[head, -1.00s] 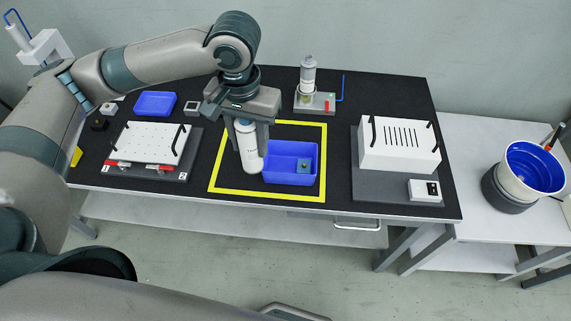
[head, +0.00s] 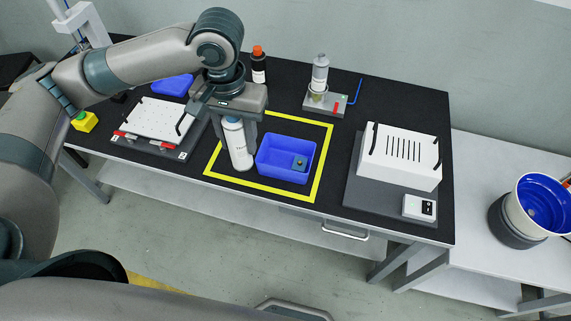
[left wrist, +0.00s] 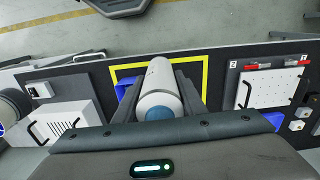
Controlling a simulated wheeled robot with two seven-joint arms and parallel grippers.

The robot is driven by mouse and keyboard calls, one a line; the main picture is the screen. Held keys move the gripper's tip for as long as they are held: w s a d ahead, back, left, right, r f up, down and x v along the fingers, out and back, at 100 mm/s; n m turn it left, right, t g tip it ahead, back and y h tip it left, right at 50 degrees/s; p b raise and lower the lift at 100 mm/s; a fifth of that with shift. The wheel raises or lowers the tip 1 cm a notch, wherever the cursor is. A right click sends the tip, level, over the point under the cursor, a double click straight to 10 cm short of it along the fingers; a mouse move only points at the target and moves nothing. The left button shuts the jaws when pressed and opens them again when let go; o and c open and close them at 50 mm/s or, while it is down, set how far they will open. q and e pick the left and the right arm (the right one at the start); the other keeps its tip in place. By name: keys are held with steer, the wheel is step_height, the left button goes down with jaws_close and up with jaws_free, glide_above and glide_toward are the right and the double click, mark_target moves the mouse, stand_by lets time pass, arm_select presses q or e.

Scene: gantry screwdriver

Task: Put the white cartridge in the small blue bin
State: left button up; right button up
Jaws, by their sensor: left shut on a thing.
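The white cartridge (head: 238,150), a white cylinder with a blue cap end, is held upright or nearly so between the fingers of my left gripper (head: 236,128). It also shows in the left wrist view (left wrist: 160,88), between the two dark fingers. The blue bin (head: 272,173) stands inside the yellow outline, just right of the cartridge, with a small dark item (head: 299,163) in it. The cartridge is outside the bin, beside its left wall. I cannot tell whether its lower end touches the mat. My right gripper is not in view.
A white perforated plate (head: 158,118) lies left, with a shallow blue tray (head: 173,85) behind it. A bottle fixture (head: 320,98) and an orange-capped dark bottle (head: 258,66) stand at the back. A white slotted box (head: 400,155) is right.

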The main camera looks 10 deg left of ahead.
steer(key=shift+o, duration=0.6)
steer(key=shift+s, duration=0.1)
arm_select(q)
steer(key=shift+w+d+f+m, duration=0.1)
steer(key=shift+w+d+m, duration=0.05)
steer(key=shift+d+m, duration=0.3)
steer(key=w+d+f+m, duration=0.1)
steer(key=d+m, duration=0.4)
steer(key=m, duration=0.1)
steer(key=w+d+f+m+p, duration=0.1)
steer(key=w+d+f+m, duration=0.1)
steer(key=d+m, duration=0.4)
steer(key=shift+d+f, duration=0.25)
steer(key=shift+d, duration=0.05)
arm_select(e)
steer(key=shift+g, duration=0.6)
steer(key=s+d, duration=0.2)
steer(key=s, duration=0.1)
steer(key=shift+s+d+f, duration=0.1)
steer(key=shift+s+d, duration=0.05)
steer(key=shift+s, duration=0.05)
